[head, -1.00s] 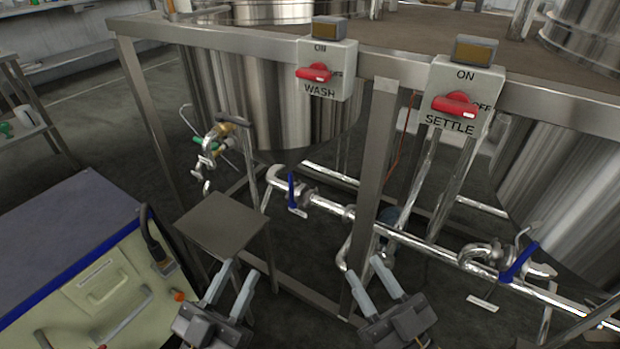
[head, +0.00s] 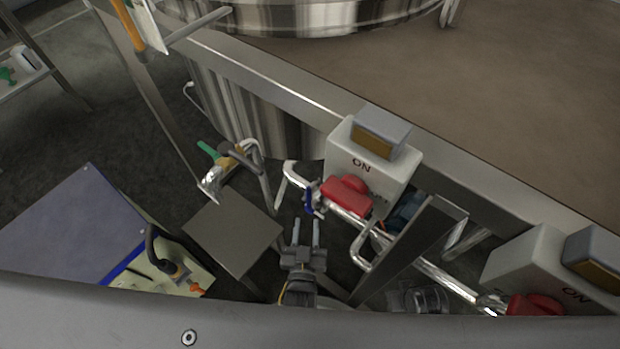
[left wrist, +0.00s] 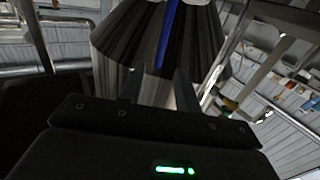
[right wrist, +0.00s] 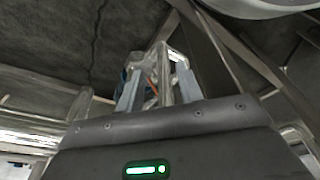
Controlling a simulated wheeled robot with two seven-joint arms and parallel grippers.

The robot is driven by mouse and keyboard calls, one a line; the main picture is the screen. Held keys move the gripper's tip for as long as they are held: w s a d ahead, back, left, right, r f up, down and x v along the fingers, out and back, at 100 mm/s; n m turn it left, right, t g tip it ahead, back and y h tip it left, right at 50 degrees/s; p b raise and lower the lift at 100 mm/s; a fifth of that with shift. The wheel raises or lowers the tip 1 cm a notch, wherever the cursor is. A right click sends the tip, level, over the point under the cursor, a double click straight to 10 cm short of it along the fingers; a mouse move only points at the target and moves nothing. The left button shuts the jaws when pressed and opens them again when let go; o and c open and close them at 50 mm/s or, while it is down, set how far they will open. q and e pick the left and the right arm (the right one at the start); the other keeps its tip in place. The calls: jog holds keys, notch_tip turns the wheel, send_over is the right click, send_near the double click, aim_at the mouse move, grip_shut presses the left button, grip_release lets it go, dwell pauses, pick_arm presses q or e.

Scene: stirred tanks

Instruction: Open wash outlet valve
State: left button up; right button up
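The wash outlet valve's blue handle (head: 309,200) sits on the shiny pipe below the wash tank, left of the wash switch box (head: 372,165). My left gripper (head: 306,222) is open and empty, its fingers pointing up the picture toward the handle, just short of it. In the left wrist view, the blue handle (left wrist: 169,35) runs upright beyond the fingertips, in line with the gap between the fingers (left wrist: 160,74). My right gripper (right wrist: 158,72) is open in the right wrist view, with shiny pipe showing beyond its fingers. I cannot make it out in the head view.
A small metal table (head: 232,236) stands just left of my left gripper. A steel frame post (head: 415,245) and the settle switch box (head: 550,270) are on the right. A blue-topped cabinet (head: 70,225) is at the left. Another valve with a green handle (head: 208,150) is behind the small table.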

aim_at(308, 196)
pick_arm(q)
jog(key=w, duration=1)
jog(key=shift+w+b, duration=0.3)
grip_shut()
